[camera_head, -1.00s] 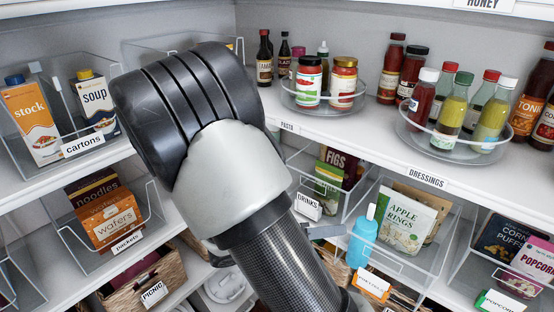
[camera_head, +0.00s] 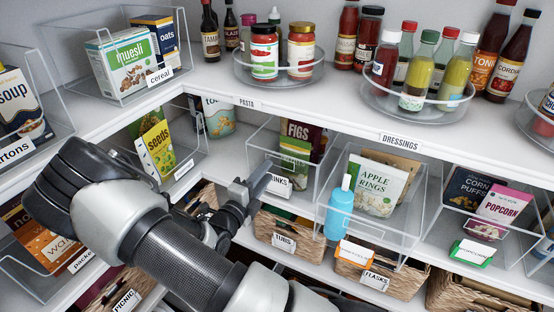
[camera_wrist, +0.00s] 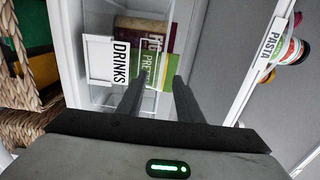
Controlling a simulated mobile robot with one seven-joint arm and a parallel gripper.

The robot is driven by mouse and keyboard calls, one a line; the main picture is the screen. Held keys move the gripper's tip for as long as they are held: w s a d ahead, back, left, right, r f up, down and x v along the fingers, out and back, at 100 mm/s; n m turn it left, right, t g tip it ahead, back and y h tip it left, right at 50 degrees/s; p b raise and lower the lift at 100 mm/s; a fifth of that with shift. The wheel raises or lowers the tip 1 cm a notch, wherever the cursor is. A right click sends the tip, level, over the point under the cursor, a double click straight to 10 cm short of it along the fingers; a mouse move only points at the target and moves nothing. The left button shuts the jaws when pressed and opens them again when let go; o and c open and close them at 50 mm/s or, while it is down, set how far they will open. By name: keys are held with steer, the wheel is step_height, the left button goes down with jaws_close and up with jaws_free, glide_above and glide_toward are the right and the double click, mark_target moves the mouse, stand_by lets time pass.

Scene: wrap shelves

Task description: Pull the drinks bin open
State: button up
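The drinks bin (camera_head: 308,180) is a clear box on the lower shelf, under the pasta edge label. Its white DRINKS label (camera_head: 280,184) is partly covered by my gripper (camera_head: 252,182) in the head view. In the wrist view the whole DRINKS label (camera_wrist: 113,62) shows to the left of my fingers. My gripper (camera_wrist: 159,80) is open there, its two dark fingers apart and pointing at the bin front. Nothing shows held between them. A maroon FIGS box (camera_head: 301,132) and a green packet (camera_head: 295,158) stand inside the bin. Contact with the bin cannot be told.
A clear bin with apple rings (camera_head: 378,190) and a blue bottle (camera_head: 340,208) stand to the right. A seeds bin (camera_head: 190,160) stands to the left. Wicker baskets (camera_head: 285,228) sit below. The upper shelf edge (camera_head: 330,132) overhangs the bin.

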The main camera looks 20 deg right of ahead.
mark_target(280, 156)
steer(key=x, duration=0.8)
steer(key=shift+w, duration=0.1)
steer(key=shift+c, duration=0.2)
jaws_close()
